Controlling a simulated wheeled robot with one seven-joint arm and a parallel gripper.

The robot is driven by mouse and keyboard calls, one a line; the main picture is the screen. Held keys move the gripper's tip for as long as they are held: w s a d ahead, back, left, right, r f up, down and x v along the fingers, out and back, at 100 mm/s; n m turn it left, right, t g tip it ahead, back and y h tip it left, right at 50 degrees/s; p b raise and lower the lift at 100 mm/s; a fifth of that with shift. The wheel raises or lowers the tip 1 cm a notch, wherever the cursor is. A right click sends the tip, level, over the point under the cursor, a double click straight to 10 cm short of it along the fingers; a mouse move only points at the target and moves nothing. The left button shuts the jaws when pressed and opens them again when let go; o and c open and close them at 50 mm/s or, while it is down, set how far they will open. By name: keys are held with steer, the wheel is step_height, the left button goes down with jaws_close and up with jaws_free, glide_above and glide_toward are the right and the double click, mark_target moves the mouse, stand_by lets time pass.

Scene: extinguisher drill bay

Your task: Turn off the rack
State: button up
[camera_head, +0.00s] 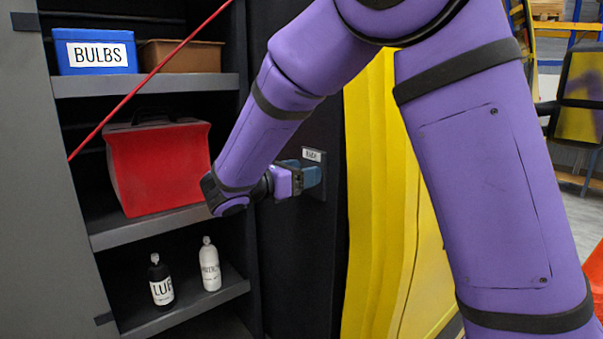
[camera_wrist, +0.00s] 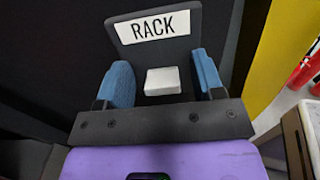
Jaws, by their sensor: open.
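A dark switch plate labelled RACK (camera_wrist: 188,30) is mounted on the dark panel. A pale rocker or button (camera_wrist: 162,81) on it sits between my fingertips in the wrist view. My gripper (camera_wrist: 163,84) is open, with one blue finger on each side of the pale button. I cannot tell whether the fingers touch the plate. In the head view the plate (camera_head: 314,156) shows just past my gripper (camera_head: 305,175), and the button is hidden there.
Left of the plate, a dark shelf unit holds a blue BULBS bin (camera_head: 95,52), a brown bin (camera_head: 181,56), a red case (camera_head: 159,165) and two bottles, one black (camera_head: 160,281) and one white (camera_head: 210,265). A yellow panel (camera_head: 385,200) stands to the right.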

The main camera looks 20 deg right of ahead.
steer(key=c, duration=0.9)
steer(key=shift+a+f+t+h, duration=0.1)
steer(key=shift+f+t+h, duration=0.15)
steer(key=shift+h, duration=0.65)
steer(key=shift+c, duration=0.2)
steer(key=o, duration=0.9)
steer(key=shift+o, duration=0.2)
steer(key=shift+a, duration=0.1)
steer(key=v, duration=1)
steer(key=shift+s+a, duration=0.2)
steer(key=shift+a, duration=0.05)
steer(key=shift+a, duration=0.15)
